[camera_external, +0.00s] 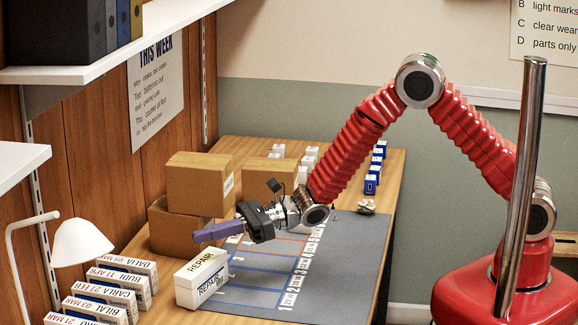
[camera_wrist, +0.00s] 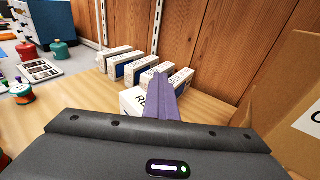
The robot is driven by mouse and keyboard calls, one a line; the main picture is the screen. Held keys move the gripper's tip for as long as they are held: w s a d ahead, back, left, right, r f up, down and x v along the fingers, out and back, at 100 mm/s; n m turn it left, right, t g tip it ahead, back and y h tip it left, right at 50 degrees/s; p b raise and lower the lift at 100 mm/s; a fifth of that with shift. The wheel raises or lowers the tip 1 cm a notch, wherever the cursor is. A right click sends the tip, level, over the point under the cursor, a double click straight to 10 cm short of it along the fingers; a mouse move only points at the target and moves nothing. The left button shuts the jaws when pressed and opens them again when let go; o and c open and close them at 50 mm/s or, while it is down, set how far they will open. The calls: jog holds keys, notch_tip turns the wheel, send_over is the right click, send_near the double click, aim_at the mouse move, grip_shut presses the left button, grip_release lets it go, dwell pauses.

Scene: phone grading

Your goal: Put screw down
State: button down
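My gripper (camera_external: 200,236) is the long purple piece at the end of my arm, pointing left just above the white REPAIR box (camera_external: 203,277). In the wrist view its purple fingers (camera_wrist: 160,84) lie together and look shut. No screw shows in either view, and I see nothing between the fingers, though a very small part there could be hidden. In the wrist view the REPAIR box (camera_wrist: 133,101) is partly covered by the fingers.
Labelled white boxes (camera_external: 105,290) stand in a row at the front left beside a white lamp (camera_external: 84,243). Cardboard boxes (camera_external: 197,186) are stacked behind my gripper. The grey mat (camera_external: 335,262) with numbered lanes has free room. A white shelf (camera_external: 130,40) hangs above left.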

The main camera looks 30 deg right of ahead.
aim_at(209, 260)
jog(key=shift+f, duration=0.4)
jog(key=shift+f, duration=1.85)
jog(key=shift+f, duration=0.1)
jog(key=c, duration=2.1)
grip_release()
jog(key=v, duration=1.2)
